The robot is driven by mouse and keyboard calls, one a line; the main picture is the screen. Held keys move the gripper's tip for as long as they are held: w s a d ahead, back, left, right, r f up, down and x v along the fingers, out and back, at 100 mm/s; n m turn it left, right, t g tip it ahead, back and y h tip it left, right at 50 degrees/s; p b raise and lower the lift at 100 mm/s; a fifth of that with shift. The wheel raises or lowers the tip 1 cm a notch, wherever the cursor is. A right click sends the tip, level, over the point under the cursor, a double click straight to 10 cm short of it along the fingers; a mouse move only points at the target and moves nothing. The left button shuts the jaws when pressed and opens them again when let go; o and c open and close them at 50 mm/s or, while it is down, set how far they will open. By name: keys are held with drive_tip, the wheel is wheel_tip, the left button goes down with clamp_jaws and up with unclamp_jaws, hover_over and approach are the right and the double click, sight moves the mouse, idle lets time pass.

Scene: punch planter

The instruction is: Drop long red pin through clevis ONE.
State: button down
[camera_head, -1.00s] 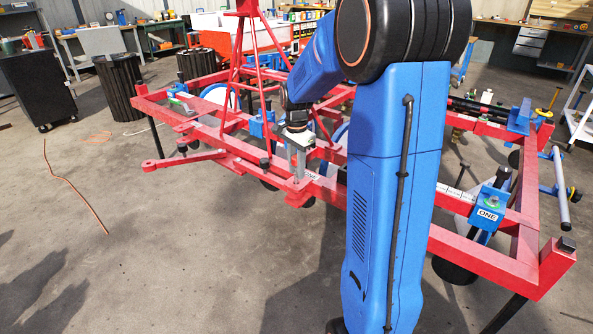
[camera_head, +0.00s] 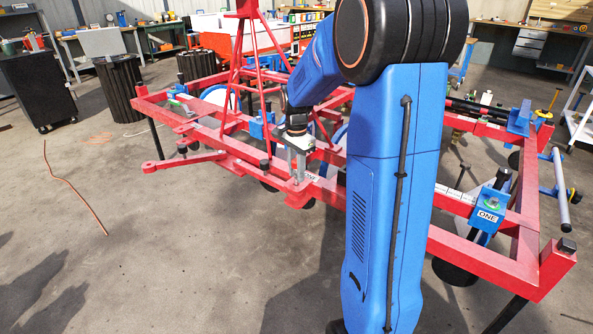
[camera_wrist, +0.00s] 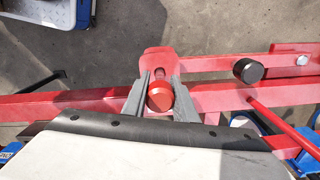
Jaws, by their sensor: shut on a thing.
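The long red pin shows as a round red head (camera_wrist: 160,97) between the two grey fingers of my gripper (camera_wrist: 159,88) in the wrist view. The fingers are shut on it. Its shaft is mostly hidden below the head. A red clevis lug (camera_wrist: 158,61) with a slot lies just beyond the fingertips in that view. In the head view my gripper (camera_head: 300,168) points down over the near red beam, close beside a small white label that seems to read ONE (camera_head: 315,169). I cannot tell whether the pin tip is inside the clevis hole.
The red planter frame (camera_head: 450,243) spans the scene. A blue unit (camera_head: 488,216) marked ONE sits on its right part. A black-capped post (camera_wrist: 248,71) stands right of the fingers in the wrist view. Open concrete floor (camera_head: 150,250) lies at the left.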

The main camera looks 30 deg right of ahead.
drive_tip(key=shift+f, duration=1.15)
drive_tip(key=shift+r, duration=0.2)
drive_tip(key=shift+r, duration=1.35)
